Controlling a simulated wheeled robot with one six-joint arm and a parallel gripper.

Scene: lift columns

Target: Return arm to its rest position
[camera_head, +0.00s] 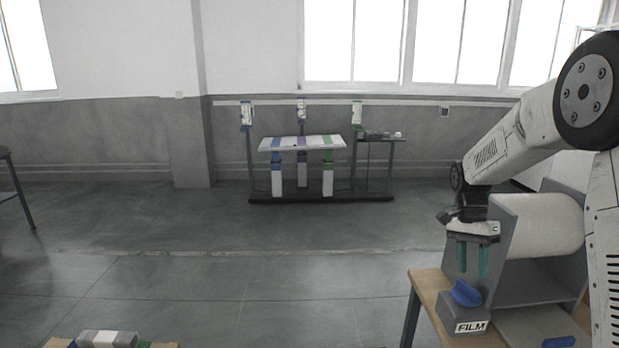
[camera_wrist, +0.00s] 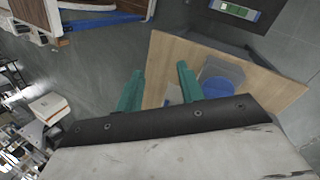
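My gripper (camera_head: 473,259) hangs at the right of the head view, above the wooden table, with its two green fingers pointing down. The fingers are apart with nothing between them. In the wrist view my gripper (camera_wrist: 158,90) also shows its two green fingers spread and empty. A grey box labelled FILM (camera_head: 462,315) stands on the table below the fingers, with a blue piece (camera_head: 466,293) on top. The blue piece also shows in the wrist view (camera_wrist: 217,88), beside the right finger and apart from it.
The wooden table (camera_head: 424,283) carries a grey stand with a white roll (camera_head: 545,225) close to my arm. A rack with a tilted white panel (camera_head: 300,143) stands by the far wall. Another table edge (camera_head: 8,185) is at the left. The floor between is clear.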

